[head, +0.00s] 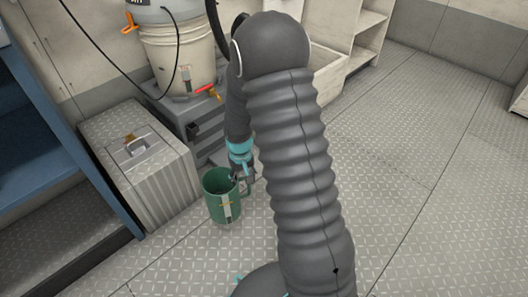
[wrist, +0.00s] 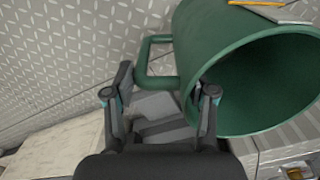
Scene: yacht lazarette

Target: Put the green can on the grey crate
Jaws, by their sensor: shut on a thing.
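The green can (head: 222,207) is a mug-shaped vessel with a side handle, open top and a pale strip with a yellow mark on its front. In the wrist view the can (wrist: 190,50) is large at the right, its mouth facing the camera. My gripper (head: 243,176) is shut on it at the handle side, the handle (wrist: 155,80) reaching between the fingers (wrist: 162,103). Whether the can clears the floor is unclear. A grey ribbed box (head: 165,180) with a flat top stands left of the can. A darker grey crate-like block (head: 205,118) stands behind it. Which is the grey crate is unclear.
A cream bucket (head: 178,58) with a red-and-orange tap stands on the darker block. A blue shelf unit (head: 85,130) is at the left edge. Pale shelves (head: 350,40) stand at the back. The patterned floor (head: 400,160) is clear on the right.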

